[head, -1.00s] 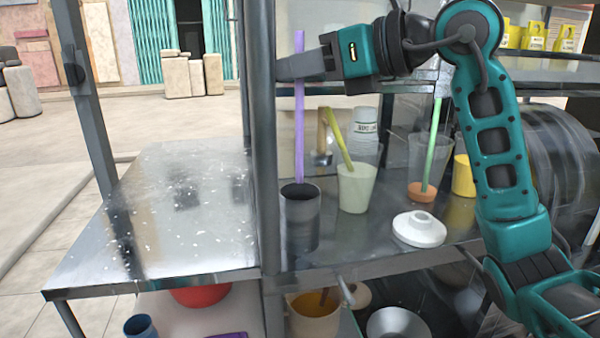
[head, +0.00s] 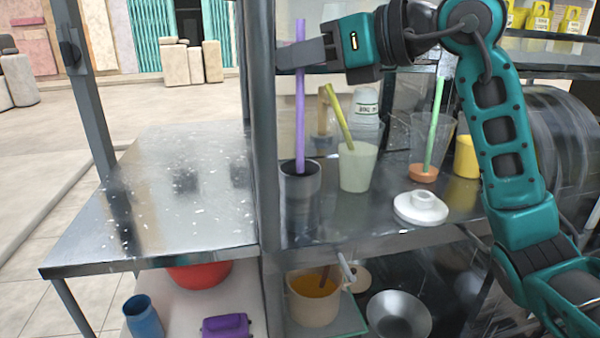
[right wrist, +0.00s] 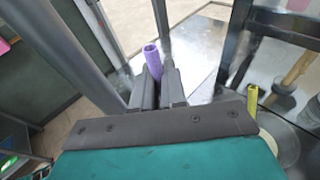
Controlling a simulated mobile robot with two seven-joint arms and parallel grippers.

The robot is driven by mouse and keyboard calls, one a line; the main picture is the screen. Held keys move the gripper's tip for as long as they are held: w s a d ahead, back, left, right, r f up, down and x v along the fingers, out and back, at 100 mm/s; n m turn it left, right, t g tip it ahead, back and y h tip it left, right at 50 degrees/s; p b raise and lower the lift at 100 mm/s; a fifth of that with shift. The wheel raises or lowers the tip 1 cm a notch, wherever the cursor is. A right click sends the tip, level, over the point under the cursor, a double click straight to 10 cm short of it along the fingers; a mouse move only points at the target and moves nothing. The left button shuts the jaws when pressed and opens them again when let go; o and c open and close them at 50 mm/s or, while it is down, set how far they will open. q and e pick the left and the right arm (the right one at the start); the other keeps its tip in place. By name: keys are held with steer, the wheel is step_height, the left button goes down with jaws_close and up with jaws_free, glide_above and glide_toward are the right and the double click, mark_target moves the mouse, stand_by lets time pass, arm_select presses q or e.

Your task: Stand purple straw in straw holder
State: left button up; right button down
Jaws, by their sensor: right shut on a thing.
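The purple straw (head: 300,120) stands nearly upright in the head view. My right gripper (head: 300,54) is shut on its upper part. In the right wrist view the straw's top (right wrist: 152,62) sticks up between the fingers of the gripper (right wrist: 158,88). The straw holder, a dark grey cylinder (head: 300,205), stands on the metal counter directly below. The straw's lower end meets the holder's mouth and seems to be just inside its rim; how deep is hard to tell. My left gripper is not in view.
A pale green cup (head: 357,170) with a yellow-green straw (head: 338,115) stands right of the holder. Beyond are a green straw (head: 434,125) in an orange base, a white lid (head: 420,208) and a yellow cup (head: 466,158). A grey post (head: 262,110) rises close on the left.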

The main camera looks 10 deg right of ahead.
steer(key=shift+f+b, duration=2.8)
steer(key=shift+f, duration=0.85)
steer(key=c, duration=1.1)
jaws_free()
